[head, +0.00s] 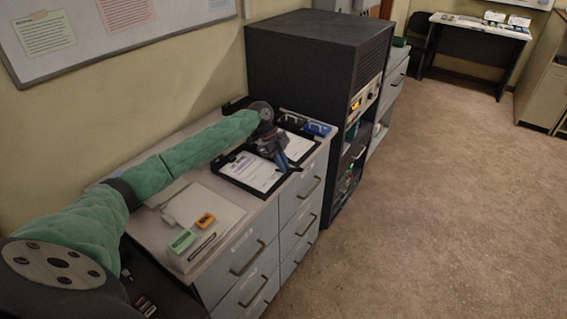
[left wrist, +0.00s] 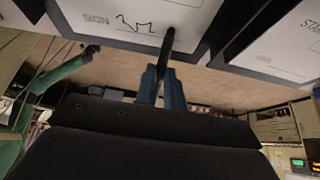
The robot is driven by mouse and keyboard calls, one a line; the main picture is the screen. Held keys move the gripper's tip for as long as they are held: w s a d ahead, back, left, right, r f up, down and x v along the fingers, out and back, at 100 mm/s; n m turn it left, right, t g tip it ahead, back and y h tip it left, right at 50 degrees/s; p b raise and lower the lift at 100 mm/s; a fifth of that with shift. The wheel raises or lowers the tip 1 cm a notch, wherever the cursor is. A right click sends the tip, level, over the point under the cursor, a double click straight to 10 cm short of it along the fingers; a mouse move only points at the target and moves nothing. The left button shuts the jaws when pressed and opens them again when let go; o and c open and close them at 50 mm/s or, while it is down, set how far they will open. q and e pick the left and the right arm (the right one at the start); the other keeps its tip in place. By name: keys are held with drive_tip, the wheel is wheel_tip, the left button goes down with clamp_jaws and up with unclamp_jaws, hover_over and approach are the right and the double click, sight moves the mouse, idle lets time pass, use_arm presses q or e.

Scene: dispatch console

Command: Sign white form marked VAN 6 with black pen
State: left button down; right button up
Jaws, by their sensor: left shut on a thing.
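My left gripper (head: 284,164) is over the forms at the far end of the grey cabinet top. In the left wrist view its blue fingers (left wrist: 162,85) are shut on a black pen (left wrist: 168,45). The pen tip reaches a white form (left wrist: 110,15) beside a black squiggle (left wrist: 135,25) after the word SIGN. I cannot tell whether the tip touches the paper. In the head view one white form (head: 250,172) lies in a black holder, with another white form (head: 296,148) beyond it. The VAN 6 marking is not readable.
A green box (head: 182,241), an orange box (head: 205,220) and papers (head: 195,205) lie on the near cabinet top. A tall dark rack (head: 320,60) stands just beyond the forms. In the left wrist view, a green arm of mine (left wrist: 50,80) ends in a small dark part.

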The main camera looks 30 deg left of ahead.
use_arm(q)
drive_tip(key=shift+s, duration=0.15)
drive_tip(key=shift+s+p, duration=0.35)
drive_tip(key=shift+s, duration=0.05)
drive_tip(key=shift+s+d, duration=0.15)
drive_tip(key=shift+s, duration=0.2)
wheel_tip(320, 180, up, 7)
drive_tip(key=p, duration=0.4)
drive_tip(key=shift+p, duration=0.35)
idle(0.4)
idle(0.5)
